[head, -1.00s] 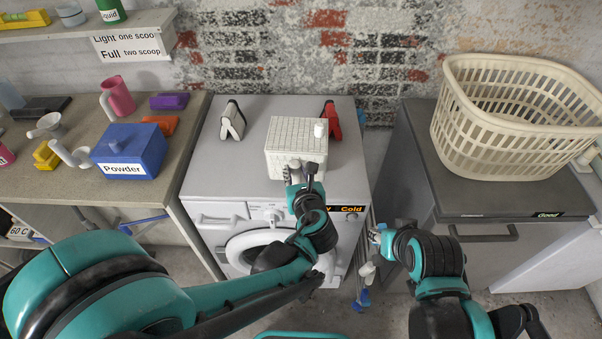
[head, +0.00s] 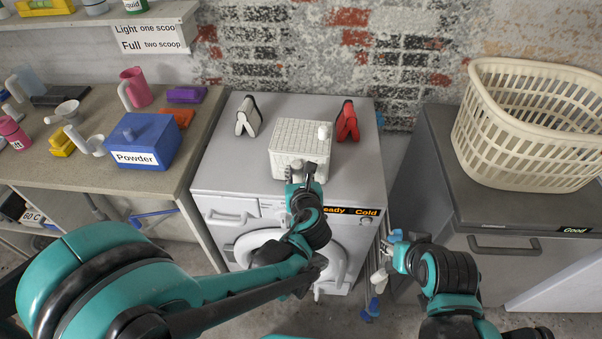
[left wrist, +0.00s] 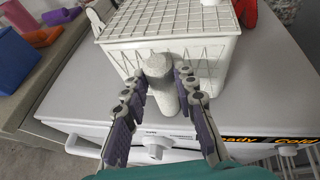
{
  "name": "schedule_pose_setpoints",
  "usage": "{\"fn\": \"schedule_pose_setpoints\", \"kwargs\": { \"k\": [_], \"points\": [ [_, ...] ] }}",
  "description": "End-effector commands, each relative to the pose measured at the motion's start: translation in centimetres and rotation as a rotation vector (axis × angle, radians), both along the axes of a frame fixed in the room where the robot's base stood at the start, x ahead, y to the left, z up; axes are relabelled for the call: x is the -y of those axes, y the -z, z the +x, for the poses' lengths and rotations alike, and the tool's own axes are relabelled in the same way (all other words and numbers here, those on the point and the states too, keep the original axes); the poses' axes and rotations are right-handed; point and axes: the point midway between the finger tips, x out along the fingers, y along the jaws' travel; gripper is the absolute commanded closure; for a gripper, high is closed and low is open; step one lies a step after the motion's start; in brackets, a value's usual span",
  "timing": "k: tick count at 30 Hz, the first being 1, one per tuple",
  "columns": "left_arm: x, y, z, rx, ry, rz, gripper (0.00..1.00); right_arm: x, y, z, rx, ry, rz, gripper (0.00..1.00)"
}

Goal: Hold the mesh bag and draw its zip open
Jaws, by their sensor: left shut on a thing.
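The white mesh bag (head: 298,137), box-shaped with a gridded top, sits on the washing machine (head: 228,167) near its front edge. A small white knob (head: 323,132) stands on its top at the right; it looks like the zip pull. My left gripper (head: 301,172) is at the bag's front face. In the left wrist view, its fingers (left wrist: 162,88) are shut on a grey rounded tab (left wrist: 161,78) on the front of the bag. My right gripper (head: 390,243) hangs low, right of the machine and apart from the bag; its finger gap is unclear.
A white clip (head: 248,116) and a red clip (head: 347,121) stand behind the bag. A cream laundry basket (head: 515,135) is on the grey cabinet at right. A blue powder box (head: 140,141) and several cups crowd the left counter. The machine top left of the bag is clear.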

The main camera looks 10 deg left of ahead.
Motion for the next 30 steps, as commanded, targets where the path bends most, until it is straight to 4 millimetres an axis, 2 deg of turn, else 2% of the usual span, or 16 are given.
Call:
{"fn": "schedule_pose_setpoints", "kwargs": {
  "k": [17, 18, 30],
  "points": [
    [0.02, 0.44, 0.0, 0.0, 0.001, 0.0, 1.0, 0.0, 0.47, 0.0, 0.0, 0.0, 0.0, 0.6],
    [0.02, 0.36, 0.01, 0.0, 0.001, 0.0, 0.62, 0.0, 0.37, 0.0, 0.0, 0.0, 0.0, 0.6],
    [0.02, 0.33, 0.01, 0.0, 0.001, 0.0, 0.62, 0.0, 0.33, 0.0, 0.0, 0.0, 0.0, 0.6]
  ]
}}
